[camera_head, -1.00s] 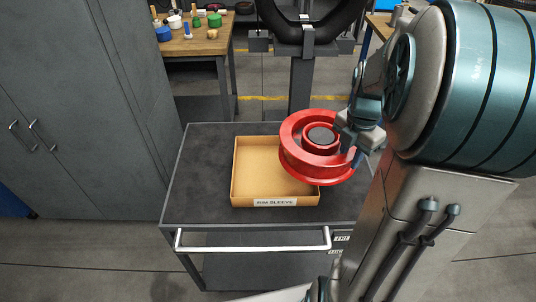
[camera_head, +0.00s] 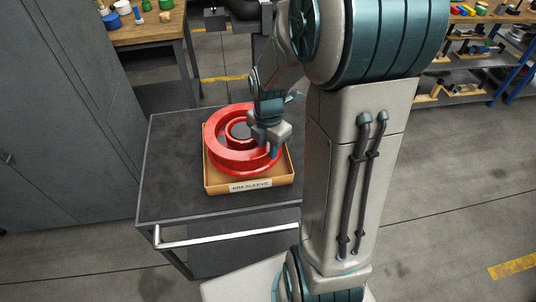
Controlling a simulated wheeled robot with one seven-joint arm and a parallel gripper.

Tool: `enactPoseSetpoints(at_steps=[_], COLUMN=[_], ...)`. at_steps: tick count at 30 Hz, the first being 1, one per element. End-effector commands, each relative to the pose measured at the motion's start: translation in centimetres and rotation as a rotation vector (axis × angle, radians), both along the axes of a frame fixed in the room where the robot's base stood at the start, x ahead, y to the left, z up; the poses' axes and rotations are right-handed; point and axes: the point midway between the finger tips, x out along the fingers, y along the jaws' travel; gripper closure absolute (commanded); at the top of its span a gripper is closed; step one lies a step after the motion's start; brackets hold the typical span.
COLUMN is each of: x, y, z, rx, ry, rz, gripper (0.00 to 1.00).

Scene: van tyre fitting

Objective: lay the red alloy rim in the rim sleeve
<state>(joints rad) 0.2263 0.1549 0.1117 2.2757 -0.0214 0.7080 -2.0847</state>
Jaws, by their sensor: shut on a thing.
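The red alloy rim (camera_head: 222,155) is a red ring with a raised hub and a dark centre. It is over or inside the rim sleeve, covering most of its opening; I cannot tell whether it touches the floor of the sleeve. The rim sleeve (camera_head: 250,186) is a shallow tan open box with a "RIM SLEEVE" label on its front wall. It sits on the dark top of the cart (camera_head: 165,185). My gripper (camera_head: 268,143) is shut on the right side of the red rim. Its fingertips are mostly hidden.
Bare cart top lies left of the sleeve. The cart has a pale handle (camera_head: 225,238) at its front. A grey cabinet (camera_head: 60,110) stands at left, a workbench (camera_head: 150,30) behind, and shelves with parts (camera_head: 460,75) at back right.

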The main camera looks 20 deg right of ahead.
Motion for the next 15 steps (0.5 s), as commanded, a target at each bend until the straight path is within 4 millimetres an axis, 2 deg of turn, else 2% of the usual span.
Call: enactPoseSetpoints(at_steps=[9,15], x=[0.1,0.1], y=[0.1,0.0], z=[-3.4,-3.9], rx=[0.000,-0.001], ry=[0.000,-0.004], rz=[0.000,0.000], gripper=[1.00,1.00])
